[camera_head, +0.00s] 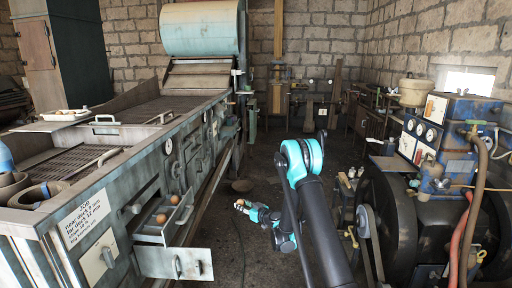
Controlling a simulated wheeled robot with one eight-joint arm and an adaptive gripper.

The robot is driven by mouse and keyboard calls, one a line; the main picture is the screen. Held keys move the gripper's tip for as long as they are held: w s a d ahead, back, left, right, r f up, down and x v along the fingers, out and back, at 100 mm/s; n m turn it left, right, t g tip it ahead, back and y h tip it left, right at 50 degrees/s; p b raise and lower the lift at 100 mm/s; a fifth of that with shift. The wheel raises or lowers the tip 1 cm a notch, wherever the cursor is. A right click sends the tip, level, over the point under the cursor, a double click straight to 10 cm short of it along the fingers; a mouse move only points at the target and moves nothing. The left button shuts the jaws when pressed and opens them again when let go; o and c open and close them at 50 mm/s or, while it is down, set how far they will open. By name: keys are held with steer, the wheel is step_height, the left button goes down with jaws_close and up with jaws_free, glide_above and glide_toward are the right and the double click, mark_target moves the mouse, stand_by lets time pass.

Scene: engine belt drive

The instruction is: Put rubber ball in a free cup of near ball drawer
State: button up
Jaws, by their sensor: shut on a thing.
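My gripper (242,206) is low over the floor, to the right of the long grey machine. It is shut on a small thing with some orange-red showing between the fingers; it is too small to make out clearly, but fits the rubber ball. An open drawer (184,212) stands out of the machine's side, to the left of my gripper and apart from it. Brown-orange balls (161,218) lie in it. A lower drawer front (174,263) sticks out nearer to me. The cups inside the drawers cannot be made out.
The long grey machine (113,207) with a lettered sign fills the left. A white tray (65,115) sits on its top. The blue engine (455,128) and large dark wheel (387,205) stand right. Floor between is mostly clear.

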steer(key=s+d+r+m+t+h, duration=0.1)
steer(key=d+r+m+h, duration=0.3)
steer(key=d+r, duration=0.6)
steer(key=s+d+r+m+t+h, duration=0.1)
steer(key=d+r+m+t+h, duration=0.2)
steer(key=d, duration=1.3)
step_height(320, 180, up, 7)
steer(key=m+h, duration=0.1)
steer(key=h, duration=0.2)
steer(key=shift+s+f+h, duration=0.15)
steer(key=shift+s+h, duration=0.1)
steer(key=shift+h, duration=0.15)
steer(key=shift+d, duration=0.1)
